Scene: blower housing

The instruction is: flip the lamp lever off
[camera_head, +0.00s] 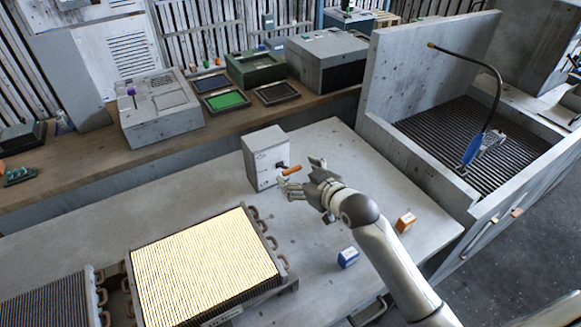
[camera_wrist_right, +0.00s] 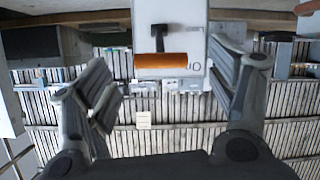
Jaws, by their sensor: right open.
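The lamp lever is an orange handle (camera_head: 292,170) on a black stem, on the face of a small grey box (camera_head: 263,157) on the table. In the right wrist view, the orange handle (camera_wrist_right: 162,60) lies crosswise in front of the pale box (camera_wrist_right: 184,16), and part of a marking shows beside its end. My right gripper (camera_head: 300,175) is open at the box, its fingers around the lever's place. In the wrist view its fingers (camera_wrist_right: 165,88) stand wide on either side of the handle, with gaps on both sides. My left gripper is not in view.
A brightly lit finned panel (camera_head: 203,266) lies at the front of the table. A blue block (camera_head: 348,257) and an orange block (camera_head: 405,221) lie near my right arm. A walled basin with a grate (camera_head: 460,135) stands at right. The table is clear left of the box.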

